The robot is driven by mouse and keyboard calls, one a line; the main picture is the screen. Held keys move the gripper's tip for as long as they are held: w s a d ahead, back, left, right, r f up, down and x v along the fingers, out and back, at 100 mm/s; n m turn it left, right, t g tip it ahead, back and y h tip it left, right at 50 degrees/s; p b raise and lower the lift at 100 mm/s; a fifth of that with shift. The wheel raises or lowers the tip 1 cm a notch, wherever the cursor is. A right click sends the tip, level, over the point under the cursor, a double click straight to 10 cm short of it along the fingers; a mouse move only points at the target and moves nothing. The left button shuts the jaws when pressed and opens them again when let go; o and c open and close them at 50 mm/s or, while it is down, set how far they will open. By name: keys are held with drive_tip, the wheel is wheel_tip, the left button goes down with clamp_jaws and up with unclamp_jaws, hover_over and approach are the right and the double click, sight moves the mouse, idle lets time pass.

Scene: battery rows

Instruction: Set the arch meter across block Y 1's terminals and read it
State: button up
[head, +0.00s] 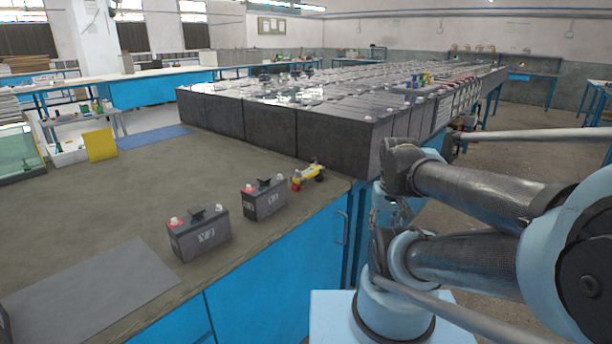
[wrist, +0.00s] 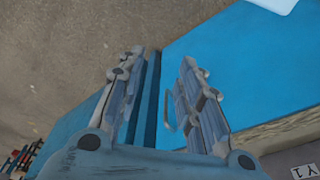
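A small yellow piece with red and dark ends (head: 307,177), which looks like the arch meter, rests on the bench near its front right corner. Left of it stands a dark block (head: 264,199) with a red and a light terminal on top and a white label. A second similar block (head: 199,234) stands nearer. Their labels are too small to read in the head view. A white label reading "Y 1" (wrist: 304,172) shows at the lower right of the wrist view. My gripper (wrist: 163,58) is open and empty, off the bench's front, with blue cabinet panel and floor beyond its fingers.
The brown bench top (head: 120,200) has free room behind the blocks. A grey mat (head: 90,290) lies at front left. Large dark battery rows (head: 290,130) stand right behind the meter. Blue cabinet doors (head: 275,275) with a handle face my base. A yellow card (head: 101,145) stands far left.

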drive_tip(key=shift+o, duration=0.8)
drive_tip(key=shift+w, duration=0.1)
drive_tip(key=o, duration=0.4)
drive_tip(key=shift+s+a+r, duration=0.1)
drive_tip(key=shift+s+r, duration=0.15)
wheel_tip(320, 180, up, 19)
drive_tip(key=m+g, duration=0.2)
drive_tip(key=m, duration=0.5)
hover_over(308, 171)
drive_tip(key=f, duration=1.1)
drive_tip(key=shift+s+d+f, duration=0.2)
drive_tip(key=shift+s+f, duration=0.1)
drive_tip(key=shift+f, duration=0.1)
drive_tip(key=f, duration=0.4)
drive_tip(key=shift+w+a, duration=0.15)
drive_tip(key=shift+w, duration=0.15)
drive_tip(key=shift+f, duration=0.55)
